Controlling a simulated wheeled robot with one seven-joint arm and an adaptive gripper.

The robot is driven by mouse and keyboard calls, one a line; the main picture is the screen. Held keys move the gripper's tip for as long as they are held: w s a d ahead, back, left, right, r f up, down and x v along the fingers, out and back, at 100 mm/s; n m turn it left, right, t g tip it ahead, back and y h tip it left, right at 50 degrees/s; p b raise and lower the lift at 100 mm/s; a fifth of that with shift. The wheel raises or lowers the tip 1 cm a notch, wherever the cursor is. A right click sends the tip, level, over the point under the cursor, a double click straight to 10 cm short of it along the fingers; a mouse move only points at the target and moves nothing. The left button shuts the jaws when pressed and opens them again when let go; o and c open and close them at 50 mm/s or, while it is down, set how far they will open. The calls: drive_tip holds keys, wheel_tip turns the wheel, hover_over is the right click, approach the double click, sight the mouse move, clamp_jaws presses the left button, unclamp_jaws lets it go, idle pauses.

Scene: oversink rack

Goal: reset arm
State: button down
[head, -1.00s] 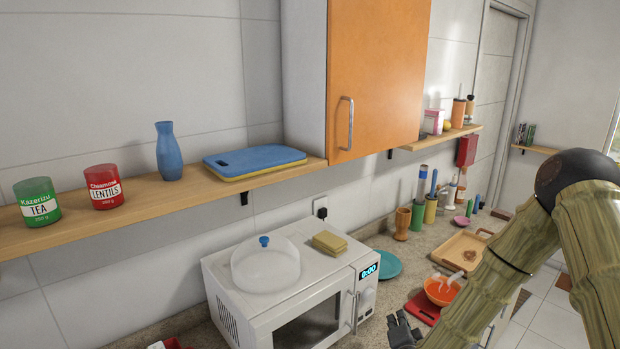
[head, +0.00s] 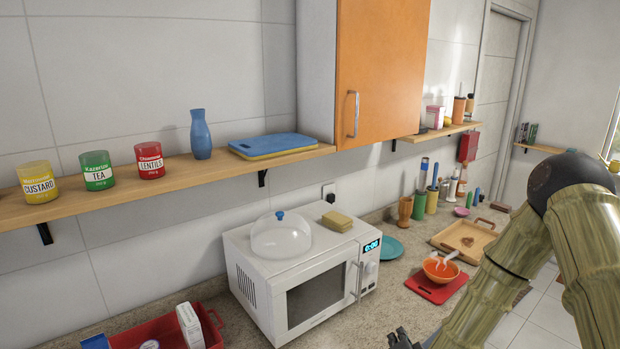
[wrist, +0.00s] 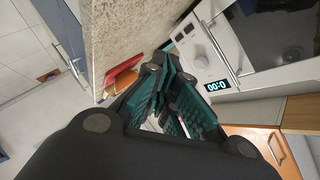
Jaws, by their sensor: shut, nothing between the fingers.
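My gripper (head: 400,340) shows only in part at the bottom edge of the head view, to the right of the microwave and low in front of the counter. In the wrist view my gripper (wrist: 172,100) has its dark teal-padded fingers drawn together, with nothing held between them. My arm comes in from the right side of the head view, bent at a dark joint. The white microwave (head: 250,268) stands on the counter, and its door and lit display also show in the wrist view (wrist: 215,45).
A red board (head: 440,287) with an orange bowl (head: 441,268) lies on the counter near my arm. A red bin (head: 150,333) stands left of the microwave. A wall shelf (head: 120,192) holds tins and a blue vase (head: 200,135). An orange cabinet (head: 380,70) hangs above.

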drive_tip(key=s+a+f+n+g+y+b, duration=0.1)
drive_tip(key=s+f+n+g+b, duration=0.1)
drive_tip(key=s+f, duration=0.55)
drive_tip(key=s+a+f+n+g+b, duration=0.2)
drive_tip(key=s+f+g, duration=0.1)
drive_tip(key=s+f, duration=0.4)
drive_tip(key=s+f+n+g+b, duration=0.1)
drive_tip(key=s+f+n+g, duration=0.1)
drive_tip(key=s+f, duration=0.3)
drive_tip(key=s+d+f+n+g+b, duration=0.1)
drive_tip(key=s+f+g, duration=0.3)
drive_tip(key=s, duration=1)
drive_tip(key=s+d+f+n+g+b, duration=0.1)
drive_tip(key=s+f+n+g+b, duration=0.2)
drive_tip(key=s+f, duration=0.3)
drive_tip(key=s+n, duration=0.1)
drive_tip(key=s, duration=0.3)
drive_tip(key=shift+s, duration=0.2)
